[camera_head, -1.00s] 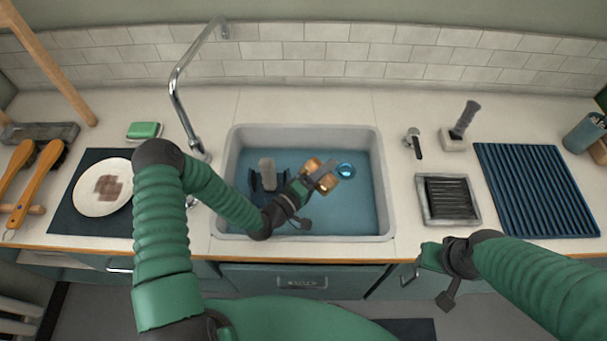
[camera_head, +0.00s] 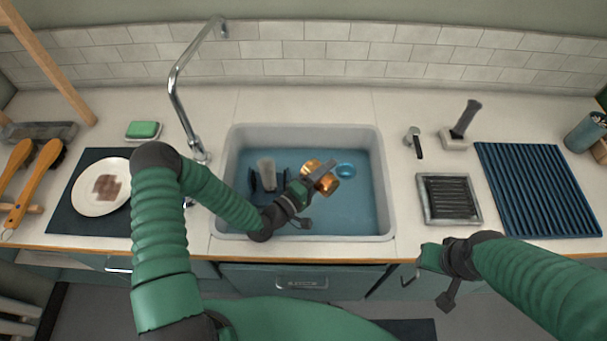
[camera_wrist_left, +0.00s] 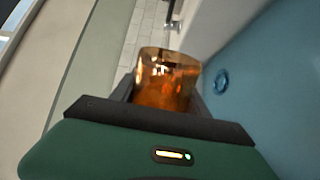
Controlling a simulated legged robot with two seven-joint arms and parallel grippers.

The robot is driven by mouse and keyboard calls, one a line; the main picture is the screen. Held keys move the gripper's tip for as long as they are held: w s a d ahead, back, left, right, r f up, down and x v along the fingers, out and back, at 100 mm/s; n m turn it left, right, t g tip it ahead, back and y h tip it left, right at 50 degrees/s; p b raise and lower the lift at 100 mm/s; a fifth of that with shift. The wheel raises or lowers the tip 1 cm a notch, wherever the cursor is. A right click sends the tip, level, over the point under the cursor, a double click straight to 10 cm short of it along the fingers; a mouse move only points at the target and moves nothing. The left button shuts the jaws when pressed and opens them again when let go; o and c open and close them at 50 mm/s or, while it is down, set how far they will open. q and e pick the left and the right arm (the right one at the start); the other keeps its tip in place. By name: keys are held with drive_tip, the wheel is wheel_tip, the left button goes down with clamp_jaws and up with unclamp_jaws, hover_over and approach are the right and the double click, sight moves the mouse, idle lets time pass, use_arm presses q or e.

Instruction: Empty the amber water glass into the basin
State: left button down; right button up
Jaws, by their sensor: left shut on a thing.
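The amber water glass (camera_head: 328,184) is held over the basin (camera_head: 357,215), tilted well over in the head view. My left gripper (camera_head: 315,177) is shut on it. In the left wrist view the amber glass (camera_wrist_left: 168,78) sits between the fingers of my left gripper (camera_wrist_left: 160,105), its mouth end beyond them. Whether any water is left inside I cannot tell. The basin is blue inside with a pale rim. My right gripper (camera_head: 440,260) hangs in front of the counter at the right, away from the glass; its jaws are too unclear to read.
A grey upright brush-like thing (camera_head: 267,174) with dark sides stands in the basin, left of the glass. A chrome faucet (camera_head: 178,85) rises at the basin's left.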

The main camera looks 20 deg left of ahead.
use_arm(q)
drive_tip(key=shift+w+a+r+n, duration=0.1)
drive_tip(key=shift+a+n, duration=0.05)
drive_tip(key=shift+n, duration=0.35)
